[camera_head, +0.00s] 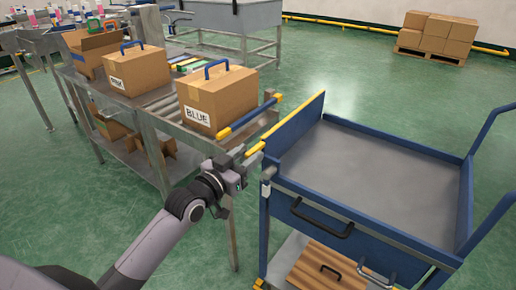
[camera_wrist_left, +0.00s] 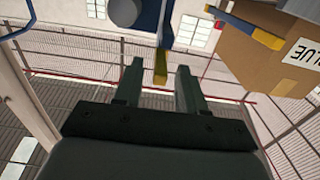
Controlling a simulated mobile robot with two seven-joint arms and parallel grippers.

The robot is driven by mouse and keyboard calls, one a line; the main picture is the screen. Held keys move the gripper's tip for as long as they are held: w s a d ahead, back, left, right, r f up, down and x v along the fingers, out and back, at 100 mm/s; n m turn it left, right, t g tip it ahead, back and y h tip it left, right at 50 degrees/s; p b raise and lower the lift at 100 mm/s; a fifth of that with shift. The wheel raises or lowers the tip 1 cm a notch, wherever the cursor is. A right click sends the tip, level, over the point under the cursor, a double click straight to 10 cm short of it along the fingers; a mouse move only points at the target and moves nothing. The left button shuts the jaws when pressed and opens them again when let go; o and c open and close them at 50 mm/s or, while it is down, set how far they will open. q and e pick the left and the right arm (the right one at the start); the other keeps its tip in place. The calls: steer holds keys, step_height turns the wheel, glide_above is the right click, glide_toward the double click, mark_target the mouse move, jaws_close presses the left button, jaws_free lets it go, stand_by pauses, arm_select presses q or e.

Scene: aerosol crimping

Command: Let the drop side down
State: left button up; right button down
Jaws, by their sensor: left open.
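The blue trolley (camera_head: 375,232) stands at right with a grey deck. Its left side, a blue panel with a yellow top edge (camera_head: 296,121), stands upright next to the roller table. My left gripper (camera_head: 250,163) is at the near end of this panel, by the yellow end piece. In the left wrist view my left gripper (camera_wrist_left: 159,84) is open, and a yellow tip on a blue bar (camera_wrist_left: 161,66) shows between or just beyond its fingers. I cannot tell whether they touch. My right gripper is not in view.
The roller table at left bears a box labelled BLUE (camera_head: 213,97) and another box (camera_head: 137,70), both with blue handles. A wooden board (camera_head: 325,270) lies on the trolley's lower shelf. Stacked boxes (camera_head: 437,33) stand far back right. The floor behind the trolley is clear.

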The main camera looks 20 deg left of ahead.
mark_target(264, 143)
arm_select(q)
steer(key=shift+x, duration=2.35)
steer(key=shift+d, duration=0.1)
jaws_close()
